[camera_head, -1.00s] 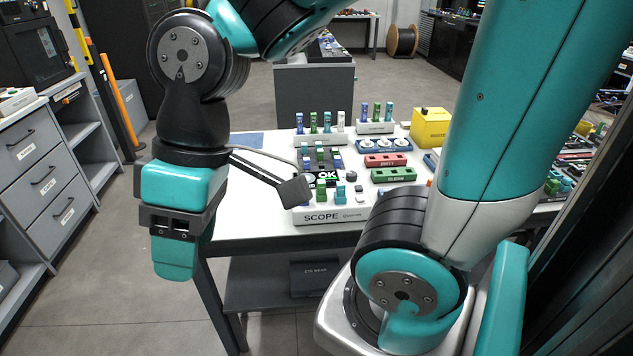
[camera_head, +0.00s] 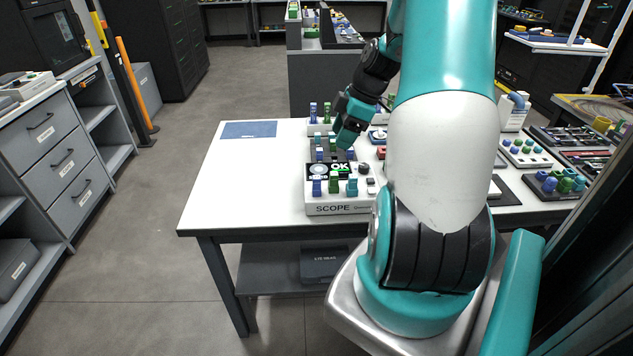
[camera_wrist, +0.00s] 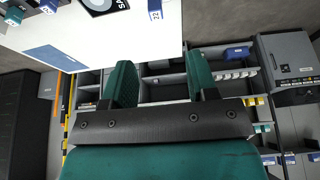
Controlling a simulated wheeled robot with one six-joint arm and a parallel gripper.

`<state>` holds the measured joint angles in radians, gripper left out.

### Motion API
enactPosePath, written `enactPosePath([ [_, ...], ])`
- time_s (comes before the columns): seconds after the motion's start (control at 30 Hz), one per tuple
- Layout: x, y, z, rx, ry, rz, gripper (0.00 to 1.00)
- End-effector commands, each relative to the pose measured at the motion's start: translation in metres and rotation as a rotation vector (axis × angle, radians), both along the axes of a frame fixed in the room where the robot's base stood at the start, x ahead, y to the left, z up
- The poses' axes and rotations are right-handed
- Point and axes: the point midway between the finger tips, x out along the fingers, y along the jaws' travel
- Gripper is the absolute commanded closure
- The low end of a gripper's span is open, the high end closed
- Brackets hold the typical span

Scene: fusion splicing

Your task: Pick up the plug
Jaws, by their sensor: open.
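Several coloured plugs show in the head view, and the frames do not tell which one is meant. A blue plug (camera_head: 317,187), a green plug (camera_head: 334,183) and a teal plug (camera_head: 352,187) stand upright along the front of the white SCOPE box (camera_head: 330,209). My gripper (camera_head: 349,122) is above the back of this box, near its rear plugs, and hides part of what lies behind. In the wrist view my gripper (camera_wrist: 162,80) is open, with nothing between its two teal fingers. Plugs (camera_wrist: 22,12) show small at the top left corner there.
The white table (camera_head: 240,185) is clear on its left apart from a blue mat (camera_head: 248,129). My arm hides much of the table's right part. Grey drawers (camera_head: 50,150) stand at far left.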

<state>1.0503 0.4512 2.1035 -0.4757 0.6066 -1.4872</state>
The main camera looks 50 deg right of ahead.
Motion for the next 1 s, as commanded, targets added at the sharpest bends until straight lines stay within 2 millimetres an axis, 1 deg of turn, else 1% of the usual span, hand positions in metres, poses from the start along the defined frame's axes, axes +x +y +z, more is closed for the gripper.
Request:
enactPosePath([
  [0.03, 0.004, 0.005, -0.010, 0.007, 0.003, 0.003, 0.47],
  [0.2, 0.015, 0.015, -0.047, 0.007, 0.005, 0.003, 0.47],
  [0.33, 0.023, 0.021, -0.070, 0.005, 0.004, 0.003, 0.47],
  [0.43, 0.027, 0.023, -0.081, 0.002, 0.002, 0.001, 0.47],
  [0.67, 0.034, 0.026, -0.095, 0.003, 0.002, 0.002, 0.47],
  [0.9, 0.048, 0.032, -0.126, 0.004, 0.003, 0.001, 0.47],
  [1.0, 0.050, 0.033, -0.134, 0.002, 0.003, -0.001, 0.47],
])
